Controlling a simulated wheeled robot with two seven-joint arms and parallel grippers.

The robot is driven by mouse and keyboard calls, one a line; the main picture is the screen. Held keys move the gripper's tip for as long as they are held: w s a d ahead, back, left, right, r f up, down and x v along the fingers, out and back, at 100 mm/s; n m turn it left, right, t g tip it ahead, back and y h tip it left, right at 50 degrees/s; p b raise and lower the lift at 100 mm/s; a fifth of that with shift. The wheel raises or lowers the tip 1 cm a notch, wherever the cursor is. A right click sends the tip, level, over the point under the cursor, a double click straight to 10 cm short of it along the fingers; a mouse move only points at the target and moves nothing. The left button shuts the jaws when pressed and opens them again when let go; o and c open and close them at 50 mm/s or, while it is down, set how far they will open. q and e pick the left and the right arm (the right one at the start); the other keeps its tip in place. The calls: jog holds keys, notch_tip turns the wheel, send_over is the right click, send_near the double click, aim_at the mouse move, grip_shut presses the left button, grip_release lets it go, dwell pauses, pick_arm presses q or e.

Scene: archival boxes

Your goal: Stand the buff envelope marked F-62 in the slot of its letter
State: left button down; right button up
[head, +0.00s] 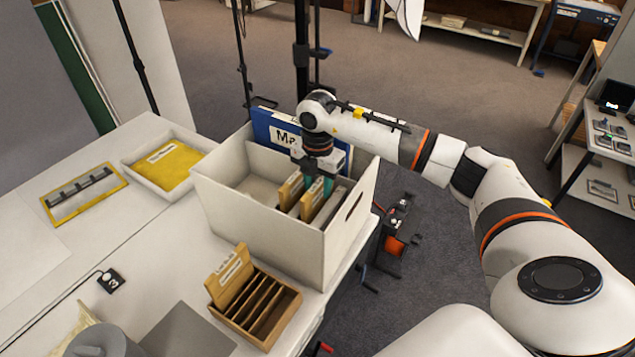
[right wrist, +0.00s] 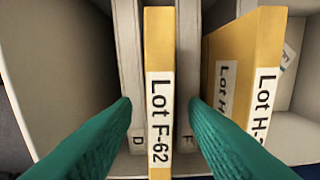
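The buff envelope marked Lot F-62 (right wrist: 159,60) stands upright in the right wrist view, between a grey divider marked D (right wrist: 128,60) on its left and one marked F (right wrist: 187,60) on its right. My right gripper (head: 318,185) reaches down into the white box (head: 262,225). Its teal fingers (right wrist: 160,120) are apart on either side of the envelope, with a gap showing on both sides. The head view shows buff envelopes in the box, but their marks are not readable there. My left gripper is not in view.
Buff envelopes marked Lot H (right wrist: 245,65) lean right of the F divider. A blue binder (head: 270,128) stands at the box's back. A slotted wooden tray (head: 285,318) stands in front; a white tray (head: 147,180) with a yellow envelope is to the left.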

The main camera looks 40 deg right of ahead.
jog(key=shift+r, duration=0.1)
notch_tip(320, 180, up, 24)
jog(key=p, duration=0.7)
jog(key=shift+p, duration=0.4)
